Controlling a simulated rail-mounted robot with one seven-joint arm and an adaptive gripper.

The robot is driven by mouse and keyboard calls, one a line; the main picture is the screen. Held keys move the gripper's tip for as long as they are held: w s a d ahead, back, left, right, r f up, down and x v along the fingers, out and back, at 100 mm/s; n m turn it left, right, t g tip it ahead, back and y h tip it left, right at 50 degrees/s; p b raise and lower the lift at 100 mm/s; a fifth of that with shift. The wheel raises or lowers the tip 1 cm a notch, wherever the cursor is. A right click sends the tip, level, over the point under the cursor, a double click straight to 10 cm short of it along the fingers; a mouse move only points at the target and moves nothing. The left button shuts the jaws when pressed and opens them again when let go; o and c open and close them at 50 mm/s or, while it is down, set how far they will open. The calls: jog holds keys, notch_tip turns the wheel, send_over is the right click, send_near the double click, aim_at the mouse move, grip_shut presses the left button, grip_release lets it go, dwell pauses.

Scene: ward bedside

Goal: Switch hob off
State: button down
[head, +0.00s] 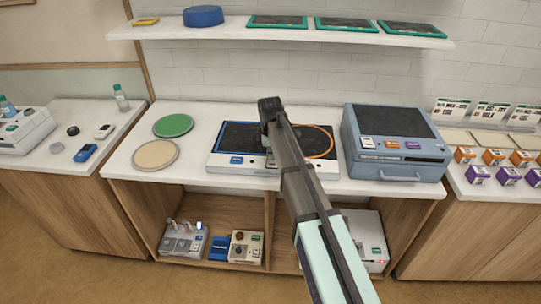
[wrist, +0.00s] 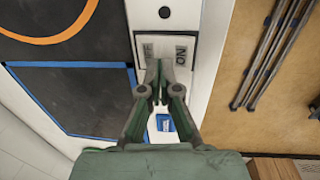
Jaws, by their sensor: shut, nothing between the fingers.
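The hob (head: 225,140) is a white unit with a black top, a blue-outlined zone at left and an orange ring at right. My arm crosses in front of its middle in the head view. In the wrist view the hob's black top (wrist: 75,95) lies at left. A rocker switch (wrist: 185,50) with ON lettering sits on its white front strip. My gripper (wrist: 160,68) is shut and empty, its fingertips over the switch's near edge, covering part of its lettering. I cannot tell whether they touch it. A blue button (wrist: 165,122) shows between the finger bases.
A blue-grey appliance (head: 395,145) stands close right of the hob. Green (head: 173,125) and beige (head: 155,154) discs lie at left. A shelf (head: 290,32) runs above the counter. Small orange and purple boxes (head: 508,175) stand at far right.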

notch_tip(320, 180, up, 13)
jog(key=w+b, duration=0.1)
jog(key=b, duration=0.1)
jog(key=shift+w+d, duration=0.15)
jog(key=shift+w, duration=0.15)
